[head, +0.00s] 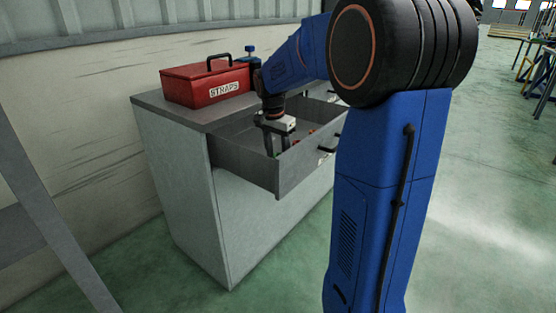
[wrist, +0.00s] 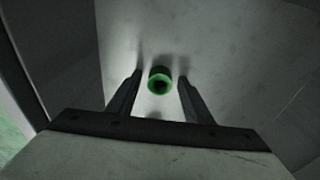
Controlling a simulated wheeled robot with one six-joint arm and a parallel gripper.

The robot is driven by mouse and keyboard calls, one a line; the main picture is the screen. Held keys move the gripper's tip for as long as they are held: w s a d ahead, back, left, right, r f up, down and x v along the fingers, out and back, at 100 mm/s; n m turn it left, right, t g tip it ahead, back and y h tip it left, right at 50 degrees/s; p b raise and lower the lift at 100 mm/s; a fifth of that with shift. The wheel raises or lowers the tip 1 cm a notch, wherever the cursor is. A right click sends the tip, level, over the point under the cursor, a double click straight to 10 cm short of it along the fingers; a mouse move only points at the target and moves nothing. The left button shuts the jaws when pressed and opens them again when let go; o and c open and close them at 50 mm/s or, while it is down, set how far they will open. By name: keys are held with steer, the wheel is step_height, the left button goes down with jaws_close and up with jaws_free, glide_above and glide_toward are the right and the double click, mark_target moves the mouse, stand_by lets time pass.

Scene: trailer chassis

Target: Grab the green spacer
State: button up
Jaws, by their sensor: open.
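The green spacer (wrist: 160,80) is a short ring with a dark hole, standing in the open drawer (head: 240,164). In the wrist view it sits between the two fingers of my gripper (wrist: 160,84), near their tips. A gap shows on each side, so the fingers do not touch it. My gripper is open and reaches down into the drawer in the head view (head: 278,148).
A red box labelled STRAPS (head: 205,84) stands on the grey cabinet (head: 190,190), behind the drawer. A blue object (head: 250,54) stands behind the box. Small reddish items (head: 312,131) lie further right in the drawer. The drawer walls stand close around my gripper.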

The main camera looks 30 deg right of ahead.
jaws_close()
steer(key=shift+r, duration=0.15)
